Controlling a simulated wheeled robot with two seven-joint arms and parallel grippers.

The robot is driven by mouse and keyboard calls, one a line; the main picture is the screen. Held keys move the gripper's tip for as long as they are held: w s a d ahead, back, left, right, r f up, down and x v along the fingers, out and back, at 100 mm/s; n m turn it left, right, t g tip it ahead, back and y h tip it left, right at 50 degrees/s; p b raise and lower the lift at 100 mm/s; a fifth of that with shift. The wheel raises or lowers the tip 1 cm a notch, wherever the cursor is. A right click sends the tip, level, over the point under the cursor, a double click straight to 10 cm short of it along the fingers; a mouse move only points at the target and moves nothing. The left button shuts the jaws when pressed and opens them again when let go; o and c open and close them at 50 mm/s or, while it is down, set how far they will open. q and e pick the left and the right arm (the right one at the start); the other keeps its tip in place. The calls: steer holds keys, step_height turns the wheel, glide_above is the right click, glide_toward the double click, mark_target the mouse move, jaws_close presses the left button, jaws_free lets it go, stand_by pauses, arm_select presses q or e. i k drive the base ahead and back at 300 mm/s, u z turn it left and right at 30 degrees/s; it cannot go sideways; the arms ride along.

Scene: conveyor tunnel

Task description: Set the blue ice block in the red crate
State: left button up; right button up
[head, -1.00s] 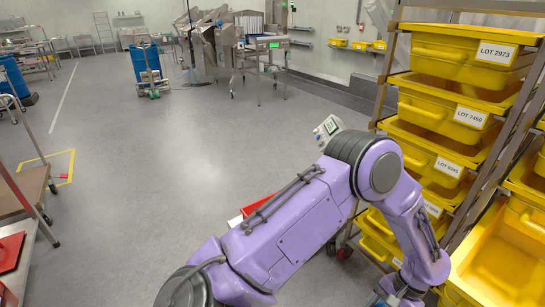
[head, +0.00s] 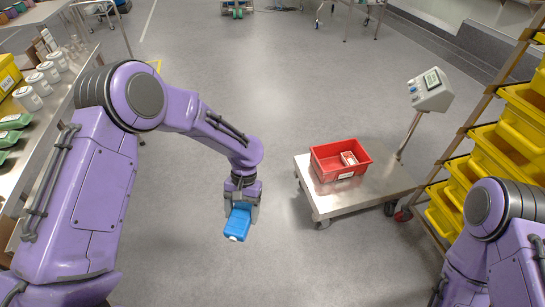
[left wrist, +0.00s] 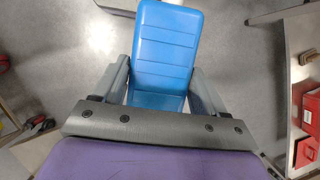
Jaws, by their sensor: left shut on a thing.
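My left gripper (head: 241,203) is shut on the blue ice block (head: 237,222) and holds it above the open floor, left of the scale cart. In the left wrist view the block (left wrist: 165,55) sits between the two fingers. The red crate (head: 324,160) stands on the scale's metal platform, to the right of the block and apart from it. A small red-and-white item (head: 349,158) lies in the crate. Part of the crate (left wrist: 292,115) shows at the right edge of the left wrist view. My right arm is at the lower right; its gripper is out of sight.
The scale platform (head: 385,183) is bare around the crate. Its display head (head: 431,92) rises on a post at the platform's far right. A rack of yellow bins (head: 505,150) stands at the right. A bench with white jars (head: 38,83) is at the left. The floor between is clear.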

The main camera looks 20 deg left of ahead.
mark_target(325, 169)
steer(key=u, duration=0.65)
steer(key=i, duration=2.6)
steer(key=z, duration=2.55)
